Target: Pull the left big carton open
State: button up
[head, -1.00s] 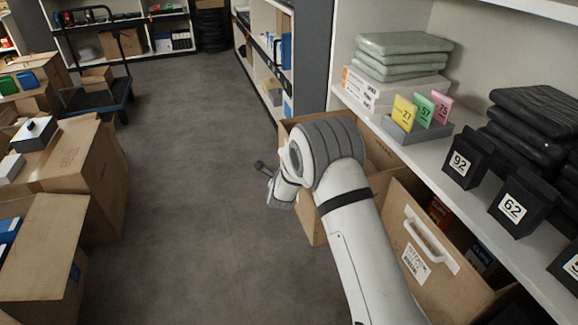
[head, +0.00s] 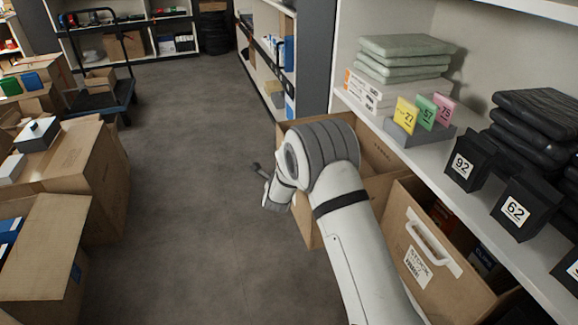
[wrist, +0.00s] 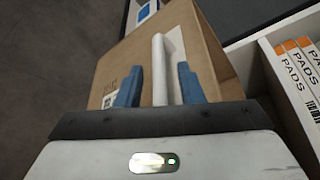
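The left big carton (head: 381,151) is brown and stands below the shelf, with its top open. It sticks out into the aisle farther than the right carton (head: 399,235). My arm covers much of it in the head view. The wrist view shows its brown face (wrist: 207,55) and its white handle (wrist: 159,65). The gripper (head: 262,172) is only a small dark part in the head view.
The shelf (head: 468,204) above the cartons holds black number blocks (head: 472,163), folded grey pads (head: 403,55) and a small card tray (head: 420,131). Open boxes (head: 103,178) line the left side, with a dark trolley (head: 105,100) behind. The grey floor (head: 190,170) between is clear.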

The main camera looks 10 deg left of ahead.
jog(key=p+v, duration=0.1)
jog(key=v, duration=0.6)
jog(key=shift+s+p, duration=0.35)
jog(key=shift+s, duration=0.05)
jog(key=shift+r, duration=0.15)
jog(key=s+d+r+n+g+p, duration=0.25)
jog(key=d+r+n+p, duration=0.2)
jog(key=r, duration=0.55)
jog(key=s+d+r+n+g+p, duration=0.2)
jog(key=s+d+r+n+p, duration=0.25)
jog(key=r, duration=0.45)
jog(key=s+d+r+n+g+p, duration=0.25)
jog(key=d+r+p, duration=0.35)
jog(key=r, duration=0.4)
jog(key=s+d+r+n+g+p, duration=0.2)
jog(key=s+d+r+n+p, duration=0.2)
jog(key=s, duration=0.5)
jog(key=s+d+r+n+g+h+p, duration=0.1)
jog(key=s+d+r+n+g+p, duration=0.1)
jog(key=s+d+r+p, duration=0.3)
jog(key=s+d+r+n+g+p, duration=0.2)
jog(key=s+d+r+n+p, duration=0.2)
jog(key=s+r, duration=0.4)
jog(key=s+n+p, duration=0.1)
jog(key=s, duration=0.4)
jog(key=shift+s+d+n+h, duration=0.15)
jog(key=shift+s+n+h, duration=0.1)
jog(key=shift+n+h, duration=0.1)
